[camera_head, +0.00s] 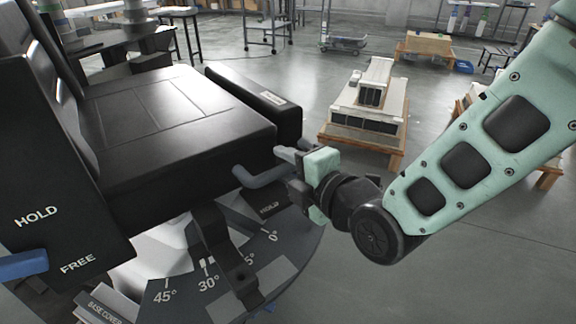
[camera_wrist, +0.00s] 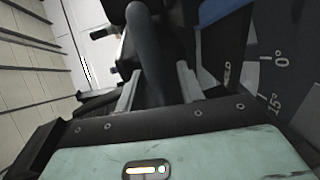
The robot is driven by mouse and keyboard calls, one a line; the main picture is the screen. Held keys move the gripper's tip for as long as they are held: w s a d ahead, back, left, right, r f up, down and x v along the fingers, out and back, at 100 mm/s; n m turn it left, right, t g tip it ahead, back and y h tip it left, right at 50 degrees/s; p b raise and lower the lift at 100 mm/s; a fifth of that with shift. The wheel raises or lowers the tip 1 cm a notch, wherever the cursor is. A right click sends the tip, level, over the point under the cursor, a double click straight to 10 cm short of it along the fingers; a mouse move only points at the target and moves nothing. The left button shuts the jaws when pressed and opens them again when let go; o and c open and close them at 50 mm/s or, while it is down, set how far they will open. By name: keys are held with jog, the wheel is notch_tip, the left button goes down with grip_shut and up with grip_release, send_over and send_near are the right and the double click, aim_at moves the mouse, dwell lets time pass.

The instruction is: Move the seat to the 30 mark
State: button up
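The black seat (camera_head: 170,115) fills the left of the head view above a grey angle dial (camera_head: 175,285) marked 45°, 30° and 0°. A black pointer bracket (camera_head: 225,262) under the seat lies between the 30° and 0° marks and hides part of the scale. A blue-grey bar handle (camera_head: 262,178) sticks out from the seat's front side. My gripper (camera_head: 290,163) is at this handle's right end. In the wrist view the handle (camera_wrist: 147,50) lies between my two spread fingers (camera_wrist: 158,88). Contact cannot be made out.
A panel with HOLD and FREE labels stands at the left, its blue lever (camera_head: 24,265) near FREE. A wooden pallet with stacked boxes (camera_head: 368,105) stands on the floor behind my gripper. The floor at the lower right is clear.

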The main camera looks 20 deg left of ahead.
jog(key=shift+r, duration=0.1)
jog(key=b+v, duration=0.7)
jog(key=v, duration=0.4)
jog(key=shift+s+d+b, duration=0.3)
jog(key=shift+d+b, duration=0.05)
jog(key=shift+b, duration=0.05)
jog(key=shift+d+b, duration=0.1)
jog(key=shift+b, duration=0.45)
jog(key=b+v, duration=0.5)
jog(key=b, duration=0.1)
jog(key=shift+s+d, duration=0.1)
jog(key=shift+d, duration=0.05)
